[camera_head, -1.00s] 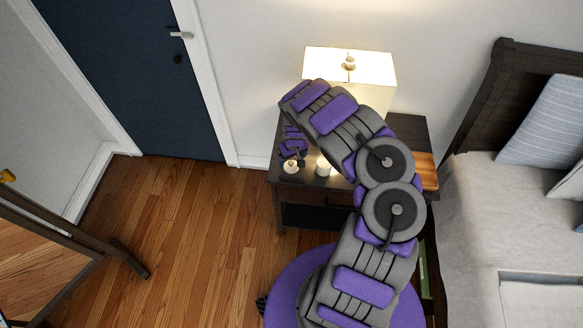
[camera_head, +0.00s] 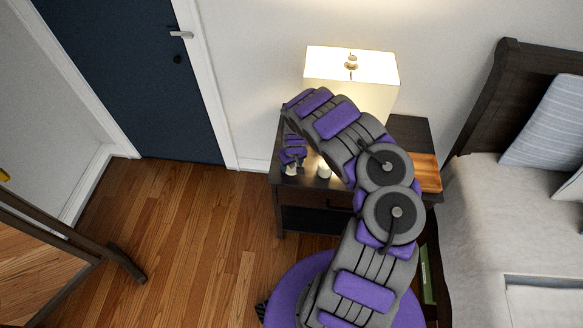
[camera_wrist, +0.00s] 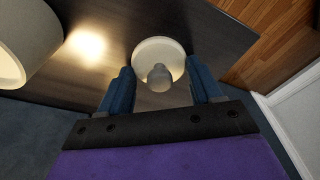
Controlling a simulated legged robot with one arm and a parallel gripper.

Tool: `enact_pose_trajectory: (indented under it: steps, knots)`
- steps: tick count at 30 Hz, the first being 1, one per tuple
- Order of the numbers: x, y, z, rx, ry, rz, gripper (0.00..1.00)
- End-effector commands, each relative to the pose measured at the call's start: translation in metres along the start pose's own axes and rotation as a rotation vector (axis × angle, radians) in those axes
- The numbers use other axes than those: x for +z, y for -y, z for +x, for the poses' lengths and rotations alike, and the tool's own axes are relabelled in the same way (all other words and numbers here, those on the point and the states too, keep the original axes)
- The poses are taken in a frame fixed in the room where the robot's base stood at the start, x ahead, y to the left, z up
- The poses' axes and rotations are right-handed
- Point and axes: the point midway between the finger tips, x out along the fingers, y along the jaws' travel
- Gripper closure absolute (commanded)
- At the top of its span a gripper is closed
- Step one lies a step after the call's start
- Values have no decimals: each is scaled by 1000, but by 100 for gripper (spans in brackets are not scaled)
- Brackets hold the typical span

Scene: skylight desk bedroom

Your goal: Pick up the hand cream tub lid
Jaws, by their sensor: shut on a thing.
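The hand cream tub lid (camera_wrist: 158,48) is a pale round disc with a small knob, seen from above in the wrist view. My gripper (camera_wrist: 160,68) has its two blue fingers on either side of it and is shut on it. In the head view my gripper (camera_head: 293,153) is over the left front of the dark nightstand (camera_head: 310,185). A small white piece of the tub (camera_head: 291,170) shows just below the fingers; the rest is hidden by my gripper. The exact finger contact is hard to see.
A lit lamp (camera_head: 350,70) stands behind my arm. A wooden box (camera_head: 427,172) is at the nightstand's right, beside the bed (camera_head: 470,215).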

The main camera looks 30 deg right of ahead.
Motion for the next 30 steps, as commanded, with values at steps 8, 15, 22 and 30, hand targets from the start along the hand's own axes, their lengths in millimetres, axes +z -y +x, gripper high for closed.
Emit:
enact_pose_trajectory:
  steps: [8,15,22,30]
  knots:
    - [0,0,0,0,0,1,65]
    - [-1,-1,-7,1,1,1,66]
    - [-7,-2,-50,5,-2,2,66]
    - [-12,-1,-92,3,-1,0,66]
